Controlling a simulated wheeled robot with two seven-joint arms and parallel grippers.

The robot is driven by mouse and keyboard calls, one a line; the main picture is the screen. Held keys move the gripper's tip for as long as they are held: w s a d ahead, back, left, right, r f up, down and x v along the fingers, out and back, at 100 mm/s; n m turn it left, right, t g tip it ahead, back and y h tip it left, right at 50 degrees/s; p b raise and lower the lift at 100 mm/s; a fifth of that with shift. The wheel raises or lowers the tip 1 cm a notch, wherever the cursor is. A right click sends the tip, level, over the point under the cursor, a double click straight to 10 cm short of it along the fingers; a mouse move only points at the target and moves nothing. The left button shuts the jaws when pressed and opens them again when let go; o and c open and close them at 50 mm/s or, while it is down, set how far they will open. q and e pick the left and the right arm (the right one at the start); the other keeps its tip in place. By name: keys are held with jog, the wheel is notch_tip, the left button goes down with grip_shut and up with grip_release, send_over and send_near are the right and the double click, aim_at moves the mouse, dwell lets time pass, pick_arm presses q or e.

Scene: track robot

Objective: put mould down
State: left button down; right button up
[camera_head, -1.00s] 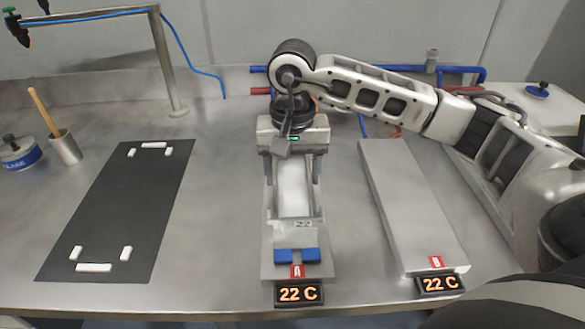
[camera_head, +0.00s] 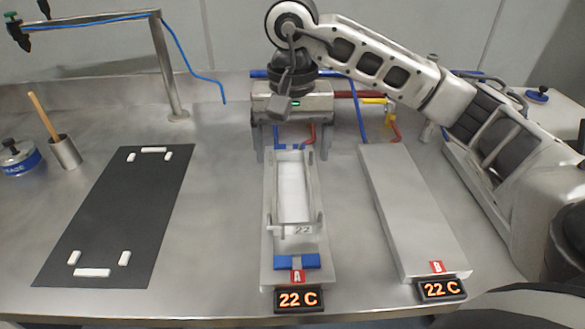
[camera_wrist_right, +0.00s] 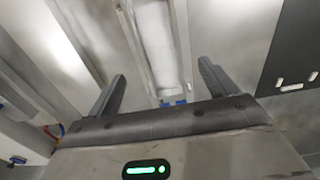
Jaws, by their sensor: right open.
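The mould also shows in the right wrist view (camera_wrist_right: 157,45). My right gripper (camera_head: 291,152) is open and empty above and behind the mould's far end, its two fingers spread wider than the mould. In the right wrist view the open fingers (camera_wrist_right: 162,84) stand apart from the mould. My left gripper is not in view.
Plate B (camera_head: 413,215) lies bare to the right. A black mat (camera_head: 120,215) with white corner markers lies to the left. A cup with a wooden stick (camera_head: 65,152) and a lidded tin (camera_head: 20,160) stand at far left. A post (camera_head: 168,70) with a blue hose stands behind.

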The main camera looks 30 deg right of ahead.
notch_tip(320, 180, up, 6)
jog(key=shift+f+p, duration=0.2)
jog(key=shift+p, duration=0.3)
